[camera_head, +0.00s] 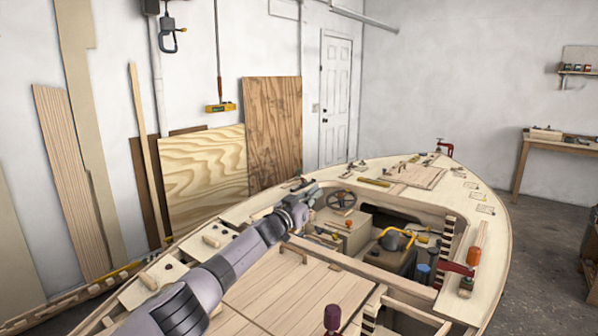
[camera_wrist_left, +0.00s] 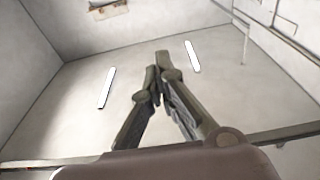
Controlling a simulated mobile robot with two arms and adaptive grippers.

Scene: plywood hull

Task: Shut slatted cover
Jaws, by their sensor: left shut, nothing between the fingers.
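A slatted wooden cover (camera_head: 290,295) lies in the near deck of the plywood hull, with small wooden handles on it. It looks flat, but I cannot tell whether it is fully shut. A smaller slatted panel (camera_head: 418,176) lies on the far foredeck. My left arm reaches across the left side of the hull. My left gripper (camera_head: 312,190) is beyond the near cover, by the left rim of the open cockpit, apart from both slatted pieces. In the left wrist view its fingers (camera_wrist_left: 158,62) are together and empty, against bare wall and ceiling. My right gripper is out of view.
The open cockpit holds a steering wheel (camera_head: 341,199), a yellow curved tool (camera_head: 397,238) and other items. Plywood sheets (camera_head: 203,178) lean against the left wall. A workbench (camera_head: 555,142) stands far right.

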